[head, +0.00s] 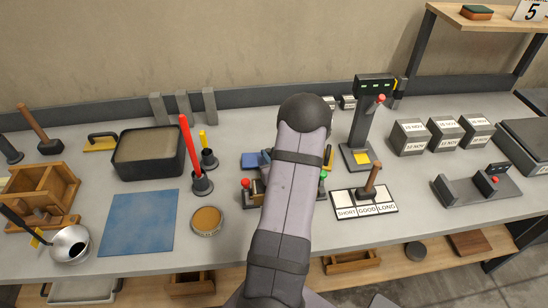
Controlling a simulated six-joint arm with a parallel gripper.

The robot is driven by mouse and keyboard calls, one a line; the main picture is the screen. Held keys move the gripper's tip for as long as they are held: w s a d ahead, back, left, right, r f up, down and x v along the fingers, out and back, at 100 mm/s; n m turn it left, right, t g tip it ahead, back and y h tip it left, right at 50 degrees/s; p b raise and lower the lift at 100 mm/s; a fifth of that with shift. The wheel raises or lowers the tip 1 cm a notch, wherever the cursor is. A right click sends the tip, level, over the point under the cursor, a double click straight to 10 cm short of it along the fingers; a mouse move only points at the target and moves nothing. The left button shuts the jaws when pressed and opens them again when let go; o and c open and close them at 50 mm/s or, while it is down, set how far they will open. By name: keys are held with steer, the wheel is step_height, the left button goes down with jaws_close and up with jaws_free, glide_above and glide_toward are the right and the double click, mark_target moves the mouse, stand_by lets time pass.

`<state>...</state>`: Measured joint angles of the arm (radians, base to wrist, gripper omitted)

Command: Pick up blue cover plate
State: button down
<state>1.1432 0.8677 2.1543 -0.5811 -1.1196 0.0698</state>
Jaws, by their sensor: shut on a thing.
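A small flat blue piece (252,160), which looks like the blue cover plate, shows just left of my raised arm. Its right part is hidden behind the arm. Below it is a dark grey device with a red knob (245,183), also partly covered by the arm. A larger flat blue square (138,222) lies on the left half of the bench, looking like a mat. My gripper is hidden behind my own arm, so its jaws and any contact with the blue piece cannot be seen.
Left of the arm are a dark tray (148,170), a round tan-topped dish (207,220) and a red stick in a holder (193,155). To the right are a press stand (367,120), a SHORT/GOOD/LONG board (345,206) and labelled blocks (409,137). Bare bench lies around the board.

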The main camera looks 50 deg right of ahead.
steer(key=w+a+r+b, duration=0.3)
steer(key=w+a+r, duration=0.3)
steer(key=w+a, duration=0.3)
steer(key=shift+r, duration=0.55)
